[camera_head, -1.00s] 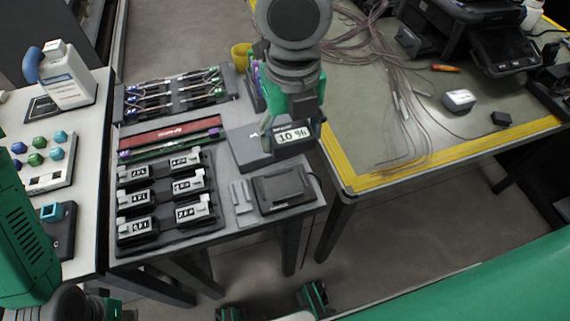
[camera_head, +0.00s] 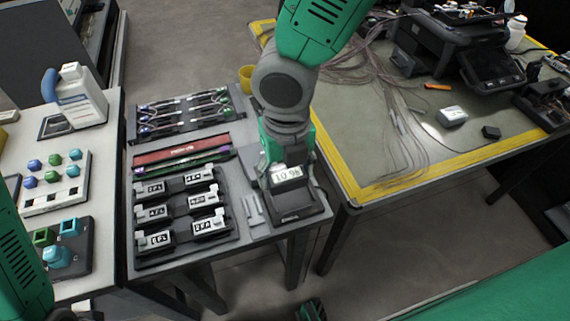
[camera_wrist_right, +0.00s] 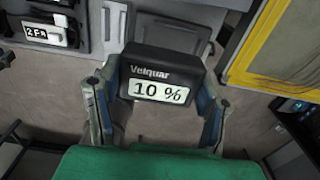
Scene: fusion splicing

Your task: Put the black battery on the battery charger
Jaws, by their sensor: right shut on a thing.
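The black battery (camera_head: 287,174) has a pale screen that reads 10 %. My right gripper (camera_head: 288,165) is shut on it, with a finger on each side. In the right wrist view the battery (camera_wrist_right: 160,76) sits between both fingers and shows the name Velquar. The battery charger (camera_head: 292,214) is a dark, low unit at the front right corner of the grey table. The battery is over it, and its rear part is hidden by battery and gripper. I cannot tell whether battery and charger touch. My left gripper is out of view; only part of my left arm shows.
A pale grey metal piece (camera_head: 255,211) lies just left of the charger. A black rack with several labelled modules (camera_head: 183,215) stands further left, with red and green strips (camera_head: 180,157) behind. A yellow-edged table (camera_head: 385,190) with loose cables is at right.

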